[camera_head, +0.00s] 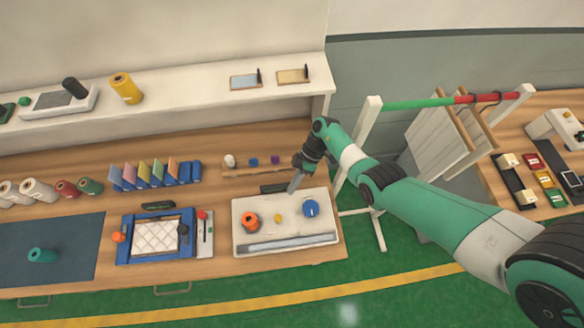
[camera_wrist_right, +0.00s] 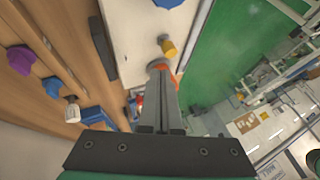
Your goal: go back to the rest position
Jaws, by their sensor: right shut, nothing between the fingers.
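My right gripper (camera_head: 294,184) hangs above the back edge of the white tray (camera_head: 296,236) on the wooden workbench. Its fingers are together with nothing between them. In the right wrist view the closed fingers (camera_wrist_right: 160,82) point toward the white tray surface, close to a yellow knob (camera_wrist_right: 167,46). My left gripper is in neither view.
A blue frame (camera_head: 128,252) with a white quilted pad (camera_head: 158,238) lies left of the tray. Color cards (camera_head: 144,174) and a slotted wooden strip (camera_head: 240,172) stand behind. A rack with a green and red bar (camera_head: 430,102) stands right. Green floor lies in front.

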